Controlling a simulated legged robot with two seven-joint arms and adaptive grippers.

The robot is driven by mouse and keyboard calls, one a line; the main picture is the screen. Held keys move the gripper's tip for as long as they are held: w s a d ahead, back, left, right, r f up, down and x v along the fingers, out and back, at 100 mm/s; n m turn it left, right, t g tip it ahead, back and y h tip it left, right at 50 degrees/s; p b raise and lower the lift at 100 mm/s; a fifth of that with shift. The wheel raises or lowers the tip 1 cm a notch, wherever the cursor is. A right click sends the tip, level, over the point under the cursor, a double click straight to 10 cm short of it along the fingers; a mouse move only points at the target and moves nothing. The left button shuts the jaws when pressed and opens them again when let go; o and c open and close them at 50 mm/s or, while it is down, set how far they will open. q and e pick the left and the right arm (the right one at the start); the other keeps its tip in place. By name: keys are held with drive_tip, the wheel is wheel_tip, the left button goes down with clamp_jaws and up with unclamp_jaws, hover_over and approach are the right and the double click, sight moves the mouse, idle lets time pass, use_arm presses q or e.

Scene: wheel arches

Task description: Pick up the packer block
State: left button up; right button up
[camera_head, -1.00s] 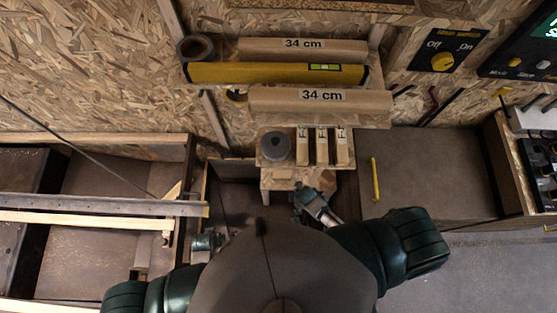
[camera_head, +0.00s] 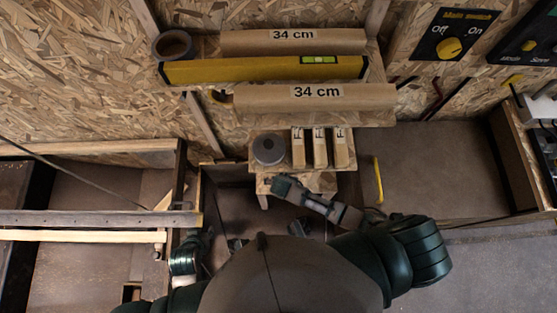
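Three upright pale wooden packer blocks stand in a row on a small wooden shelf (camera_head: 288,182), each with a white label at the top: left (camera_head: 298,152), middle (camera_head: 319,152) and right (camera_head: 340,152). The labels are too small to read. My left gripper (camera_head: 238,245) is a small dark shape low in the picture, below and left of the blocks and apart from them. Its fingers are too small and dark to judge. My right arm reaches in below the shelf, under the blocks. A dark piece at its end may be my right gripper, but I cannot make out fingers.
A grey tape roll (camera_head: 268,149) stands left of the blocks. Above are 34 cm boards (camera_head: 315,97), a yellow spirit level (camera_head: 262,69) and a dark ring (camera_head: 172,45). A yellow handle (camera_head: 378,180) is at right. A rail (camera_head: 100,218) crosses the left side.

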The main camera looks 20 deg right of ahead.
drive_tip(key=shift+b+x, duration=0.3)
drive_tip(key=shift+x, duration=0.6)
drive_tip(key=shift+w+a+f, duration=0.1)
drive_tip(key=shift+a, duration=0.25)
drive_tip(key=shift+a+f, duration=0.15)
drive_tip(key=shift+f, duration=0.05)
drive_tip(key=b+x, duration=0.2)
drive_tip(key=x, duration=0.1)
drive_tip(key=b+x, duration=0.1)
drive_tip(key=shift+w+d+f, duration=0.1)
drive_tip(key=shift+d+f, duration=0.15)
drive_tip(key=shift+d, duration=0.05)
drive_tip(key=shift+f, duration=0.1)
drive_tip(key=shift+w, duration=0.1)
drive_tip(key=shift+a, duration=0.25)
drive_tip(key=c, duration=0.8)
drive_tip(key=shift+c, duration=0.5)
use_arm(q)
drive_tip(key=w+d+r+t+h, duration=0.1)
drive_tip(key=w+r+t, duration=0.1)
drive_tip(key=w+t, duration=0.2)
drive_tip(key=w+d+r+t+h, duration=0.1)
drive_tip(key=w+d+r+t, duration=0.1)
drive_tip(key=w, duration=0.5)
drive_tip(key=shift+d+r+t, duration=0.25)
drive_tip(key=shift+r+t, duration=0.55)
drive_tip(key=shift+t, duration=0.1)
use_arm(e)
drive_tip(key=shift+d, duration=0.15)
